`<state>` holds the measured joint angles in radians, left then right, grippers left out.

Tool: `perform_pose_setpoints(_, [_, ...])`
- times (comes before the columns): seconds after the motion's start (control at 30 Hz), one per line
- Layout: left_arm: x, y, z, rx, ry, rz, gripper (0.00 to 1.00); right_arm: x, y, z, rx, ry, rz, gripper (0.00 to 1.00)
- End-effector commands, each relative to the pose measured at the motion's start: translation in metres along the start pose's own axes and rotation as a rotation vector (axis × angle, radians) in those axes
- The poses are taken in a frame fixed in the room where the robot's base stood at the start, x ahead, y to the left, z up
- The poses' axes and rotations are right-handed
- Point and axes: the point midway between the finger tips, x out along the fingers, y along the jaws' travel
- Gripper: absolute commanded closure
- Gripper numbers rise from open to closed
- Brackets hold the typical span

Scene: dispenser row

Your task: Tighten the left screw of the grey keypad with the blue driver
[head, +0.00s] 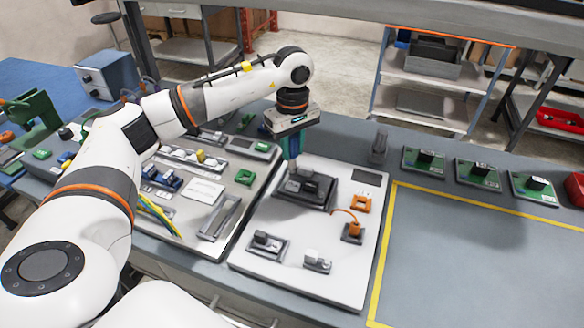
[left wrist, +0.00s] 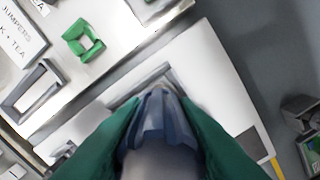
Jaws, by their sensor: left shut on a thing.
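My left gripper (head: 291,155) is shut on the blue driver (left wrist: 160,118), its green fingers on either side of it in the left wrist view. In the head view the gripper points down over the dark grey unit (head: 318,197) on the white board, which looks like the grey keypad. A grey edge of that unit (left wrist: 128,90) shows beyond the driver in the left wrist view. The driver's tip is close above or at the unit; I cannot tell if it touches. The left screw is hidden or too small to see. My right gripper is not in view.
The white board (head: 290,275) also holds an orange square frame (head: 361,203), an orange-and-dark part (head: 352,232) and small grey parts. A second board of parts lies left. Green circuit boards (head: 424,161) stand at the back right. The yellow-taped area (head: 480,260) is clear.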

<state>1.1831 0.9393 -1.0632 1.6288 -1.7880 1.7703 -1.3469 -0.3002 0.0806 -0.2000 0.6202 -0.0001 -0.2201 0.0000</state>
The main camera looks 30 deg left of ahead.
Motion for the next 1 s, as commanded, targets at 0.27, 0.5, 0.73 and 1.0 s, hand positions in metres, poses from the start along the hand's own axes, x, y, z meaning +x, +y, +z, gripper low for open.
perform_pose_setpoints(0.27, [-0.002,0.0,0.0,-0.001,0.0,-0.001,1.0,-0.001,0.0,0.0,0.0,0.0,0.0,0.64])
perform_pose_setpoints(0.5, [-0.003,-0.001,0.0,-0.226,0.001,-0.001,1.0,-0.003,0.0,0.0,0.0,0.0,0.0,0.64])
perform_pose_setpoints(0.73, [-0.003,-0.001,0.001,-0.573,0.003,0.001,1.0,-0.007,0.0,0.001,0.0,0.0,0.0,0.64])
perform_pose_setpoints(1.0, [-0.003,-0.002,0.002,-0.955,0.003,0.002,1.0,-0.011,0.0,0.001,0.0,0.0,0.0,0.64])
